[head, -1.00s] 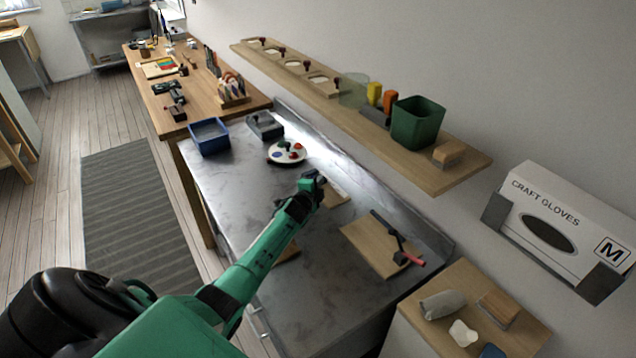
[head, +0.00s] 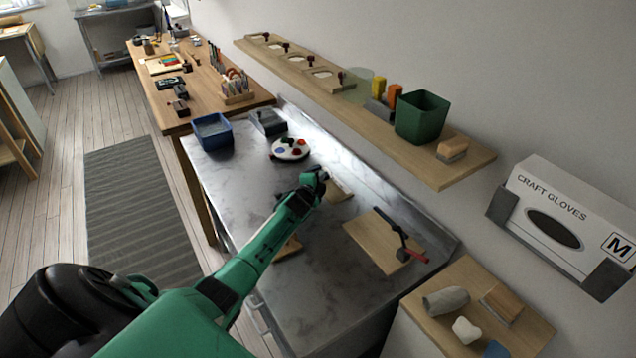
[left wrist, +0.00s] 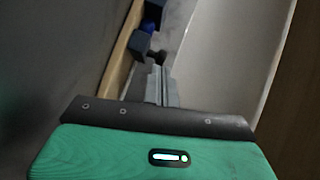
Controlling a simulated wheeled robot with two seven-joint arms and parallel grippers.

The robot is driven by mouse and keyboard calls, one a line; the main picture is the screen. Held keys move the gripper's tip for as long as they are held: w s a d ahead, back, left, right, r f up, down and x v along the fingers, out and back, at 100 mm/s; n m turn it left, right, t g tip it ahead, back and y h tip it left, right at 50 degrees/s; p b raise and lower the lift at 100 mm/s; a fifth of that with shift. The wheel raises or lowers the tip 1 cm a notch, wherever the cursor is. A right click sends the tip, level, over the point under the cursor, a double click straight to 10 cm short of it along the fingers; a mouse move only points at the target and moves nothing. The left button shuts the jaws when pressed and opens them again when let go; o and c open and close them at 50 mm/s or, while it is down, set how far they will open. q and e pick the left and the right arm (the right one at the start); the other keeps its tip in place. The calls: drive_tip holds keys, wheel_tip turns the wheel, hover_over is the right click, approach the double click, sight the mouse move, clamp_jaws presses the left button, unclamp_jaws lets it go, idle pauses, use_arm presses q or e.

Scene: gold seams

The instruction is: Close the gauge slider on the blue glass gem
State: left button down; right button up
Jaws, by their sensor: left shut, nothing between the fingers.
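My left gripper (head: 316,177) is over the grey metal bench, its arm reaching in from the lower left. In the left wrist view its fingers (left wrist: 160,86) are shut together with nothing between them. Just beyond the fingertips is a dark blue-grey block (left wrist: 140,44), which looks like part of the gauge, beside a wooden strip (left wrist: 116,66). A small blue piece (left wrist: 149,24), probably the blue glass gem, shows against the block. I cannot tell whether the block touches it. In the head view the gripper hides most of this spot; a pale wooden piece (head: 340,191) shows behind it. My right gripper is not in view.
A white round dish with coloured pieces (head: 290,156), a blue tray (head: 211,133) and a grey box (head: 268,123) stand toward the bench's far end. A wooden board (head: 372,246) with a dark tool lies nearer. A wooden shelf (head: 470,168) runs along the wall.

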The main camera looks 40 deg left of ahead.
use_arm(q)
drive_tip(key=shift+s+a, duration=0.1)
drive_tip(key=shift+s, duration=0.25)
drive_tip(key=v, duration=0.6)
drive_tip(key=shift+s+r, duration=0.1)
drive_tip(key=shift+s, duration=0.05)
drive_tip(key=shift+s+d, duration=0.2)
drive_tip(key=shift+d, duration=0.05)
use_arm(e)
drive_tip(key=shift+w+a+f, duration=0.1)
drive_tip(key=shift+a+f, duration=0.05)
